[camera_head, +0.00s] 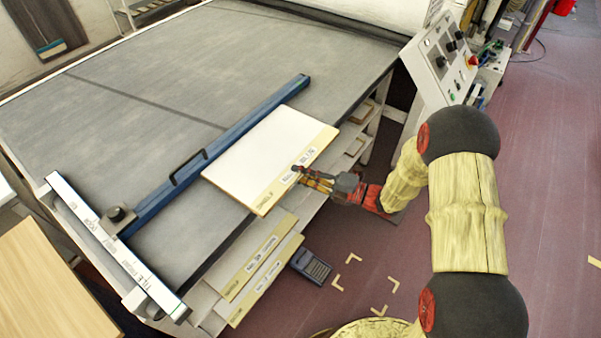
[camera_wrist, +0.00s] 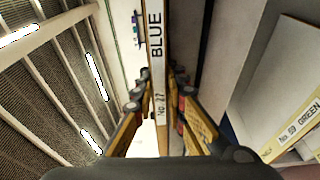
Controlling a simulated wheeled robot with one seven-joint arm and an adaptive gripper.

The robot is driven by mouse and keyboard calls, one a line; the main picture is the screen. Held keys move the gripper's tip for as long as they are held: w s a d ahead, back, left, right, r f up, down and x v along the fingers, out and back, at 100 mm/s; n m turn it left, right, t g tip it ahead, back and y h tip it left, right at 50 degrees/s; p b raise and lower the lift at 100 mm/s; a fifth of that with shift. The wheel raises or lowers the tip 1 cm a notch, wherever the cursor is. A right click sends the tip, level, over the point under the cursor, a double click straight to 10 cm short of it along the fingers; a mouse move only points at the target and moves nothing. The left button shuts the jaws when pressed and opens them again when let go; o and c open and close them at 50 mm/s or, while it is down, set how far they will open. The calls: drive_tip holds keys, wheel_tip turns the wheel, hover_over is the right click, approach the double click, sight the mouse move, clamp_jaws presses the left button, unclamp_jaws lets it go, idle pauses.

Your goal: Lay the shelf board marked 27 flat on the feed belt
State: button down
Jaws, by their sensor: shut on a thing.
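The shelf board marked 27 (camera_head: 270,158) is a pale panel with light wood edges. In the wrist view, its edge label (camera_wrist: 158,75) reads "No 27 BLUE". My gripper (camera_head: 303,177) is shut on its near edge; in the wrist view the fingers (camera_wrist: 160,108) sit on either side of that edge. The board overlaps the front edge of the grey feed belt (camera_head: 140,85) in the head view, beside the blue bar. I cannot tell whether it touches the belt. Its underside is hidden in the head view.
A blue bar (camera_head: 220,145) crosses the belt, ending at a white marked rail (camera_head: 110,240). More labelled boards (camera_head: 258,275) lie on shelves below; one (camera_wrist: 290,135) reads "No. 59 GREEN". A control panel (camera_head: 440,60) stands right. The belt beyond the bar is clear.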

drive_tip(key=c, duration=1.8)
unclamp_jaws()
drive_tip(key=shift+r, duration=0.1)
